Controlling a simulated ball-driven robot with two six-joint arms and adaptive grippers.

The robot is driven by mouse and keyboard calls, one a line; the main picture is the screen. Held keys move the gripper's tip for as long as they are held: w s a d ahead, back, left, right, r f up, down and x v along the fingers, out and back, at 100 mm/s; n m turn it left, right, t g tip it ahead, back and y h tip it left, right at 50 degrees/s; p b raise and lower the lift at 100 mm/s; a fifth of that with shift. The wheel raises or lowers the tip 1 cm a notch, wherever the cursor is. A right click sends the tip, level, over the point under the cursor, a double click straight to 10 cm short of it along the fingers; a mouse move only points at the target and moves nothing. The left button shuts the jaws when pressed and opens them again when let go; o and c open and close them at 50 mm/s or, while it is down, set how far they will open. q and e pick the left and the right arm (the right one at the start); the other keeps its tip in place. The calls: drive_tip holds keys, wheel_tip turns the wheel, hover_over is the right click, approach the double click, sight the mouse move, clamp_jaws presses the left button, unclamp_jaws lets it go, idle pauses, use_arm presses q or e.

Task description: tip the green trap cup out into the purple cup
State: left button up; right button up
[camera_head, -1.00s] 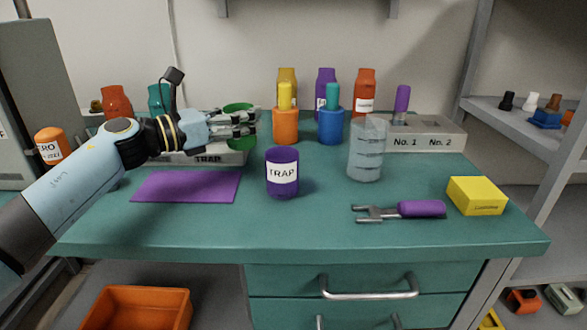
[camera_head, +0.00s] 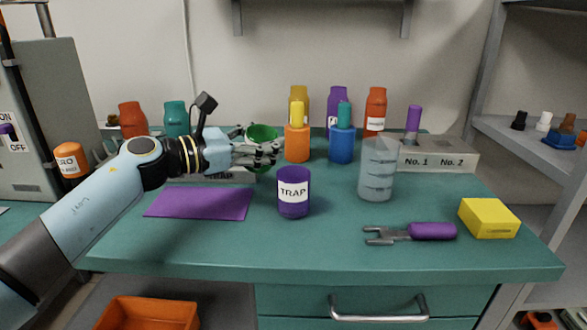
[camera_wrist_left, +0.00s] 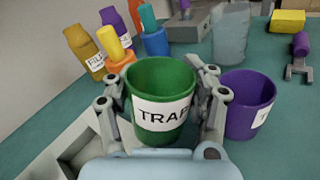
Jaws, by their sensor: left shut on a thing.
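The green trap cup (camera_wrist_left: 160,130) is upright between the fingers of my left gripper (camera_wrist_left: 160,105), which is shut on it. In the head view the green cup (camera_head: 262,131) shows partly behind my left gripper (camera_head: 268,152), above the grey trap holder (camera_head: 235,176). The inside that shows in the wrist view looks empty, but its bottom is hard to see. The purple cup (camera_head: 293,195), labelled TRAP, stands upright on the green bench, right of and nearer than my gripper. It also shows in the wrist view (camera_wrist_left: 247,105), right of the green cup. My right gripper is not in view.
A purple mat (camera_head: 198,204) lies left of the purple cup. A clear beaker (camera_head: 376,175), a purple-handled tool (camera_head: 432,231) and a yellow block (camera_head: 488,218) are to the right. Orange (camera_head: 297,147) and blue (camera_head: 341,147) bottles stand behind. The bench (camera_head: 330,250) is clear in front.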

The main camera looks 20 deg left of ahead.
sight(272, 137)
use_arm(q)
drive_tip(key=shift+s+d+r, duration=0.1)
drive_tip(key=shift+d+r, duration=0.1)
drive_tip(key=r+m+p, duration=0.1)
drive_tip(key=d+r+p, duration=0.1)
drive_tip(key=shift+s+m+p, duration=0.3)
drive_tip(key=shift+m+p, duration=0.05)
drive_tip(key=shift+m, duration=0.05)
drive_tip(key=shift+s+d+r, duration=0.1)
drive_tip(key=shift+d, duration=0.1)
drive_tip(key=shift+s+d+m, duration=0.1)
drive_tip(key=shift+d+m, duration=0.1)
drive_tip(key=shift+m, duration=0.2)
drive_tip(key=shift+s+d+r+m+y+p, duration=0.2)
drive_tip(key=shift+d+m+p, duration=0.1)
drive_tip(key=shift+m+p, duration=0.25)
drive_tip(key=shift+s+d+r+m+y+p, duration=0.1)
drive_tip(key=shift+d+m+y+p, duration=0.15)
drive_tip(key=shift+m, duration=0.4)
drive_tip(key=shift+s+d+r+m+y+p, duration=0.15)
drive_tip(key=shift+r+m+p, duration=0.1)
drive_tip(key=shift+m, duration=0.5)
drive_tip(key=shift+w+d+r+m+y+p, duration=0.15)
drive_tip(key=shift+m+p, duration=0.1)
drive_tip(key=shift+m, duration=0.5)
drive_tip(key=shift+s+d+f+m+y+b, duration=0.1)
drive_tip(key=shift+s+f+m+y+b, duration=0.15)
drive_tip(key=shift+f+m+b, duration=0.45)
